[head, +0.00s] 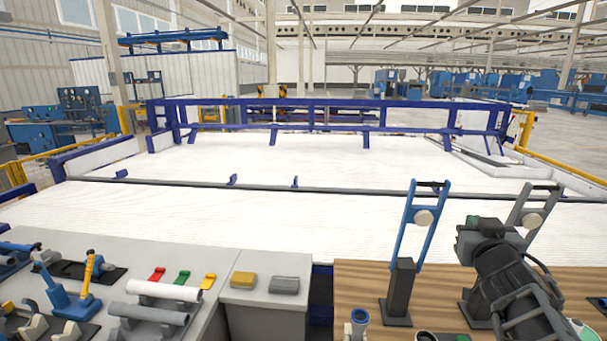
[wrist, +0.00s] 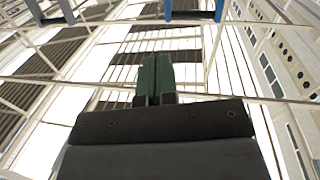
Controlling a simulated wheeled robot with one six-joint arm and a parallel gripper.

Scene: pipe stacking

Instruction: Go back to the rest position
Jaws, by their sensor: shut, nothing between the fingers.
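My gripper (head: 473,221) is at the right in the head view, raised above the wooden table top, at the end of my dark arm. Its green fingers (wrist: 156,76) show in the wrist view, pressed together with nothing between them. The wrist view looks up at roof beams and windows. In the head view the gripper is between a blue upright frame (head: 402,235) on its left and a grey upright frame (head: 535,208) on its right; I cannot tell the exact gap to either.
The wooden table (head: 355,280) holds both frames on dark posts. A white pipe (head: 163,291) and a grey pipe (head: 150,314) lie on the grey bench at left, near a yellow block (head: 243,279) and a grey block (head: 285,285). A large white bed (head: 270,160) lies beyond.

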